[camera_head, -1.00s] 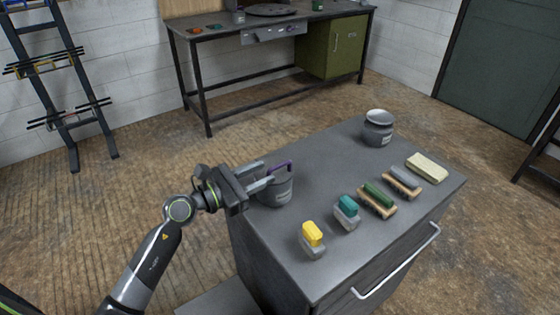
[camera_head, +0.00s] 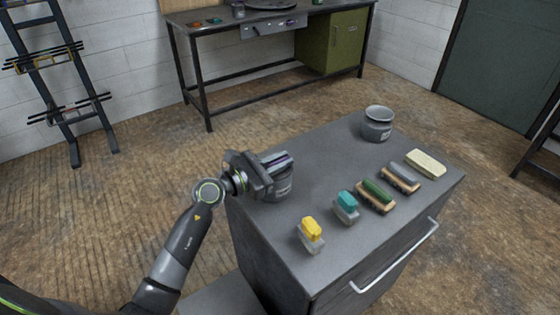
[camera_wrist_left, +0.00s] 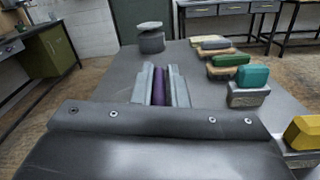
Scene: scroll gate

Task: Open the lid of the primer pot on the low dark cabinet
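In the left wrist view the fingers (camera_wrist_left: 162,86) flank the purple strip. My right gripper is not in view.
A second grey pot (camera_head: 377,129) stands at the cabinet's back corner. A yellow-topped block (camera_head: 311,236), a teal-topped block (camera_head: 346,208), brushes (camera_head: 376,196) and a pale sponge (camera_head: 426,164) line the handle side. The cabinet's middle is clear. A workbench (camera_head: 210,28) stands behind.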

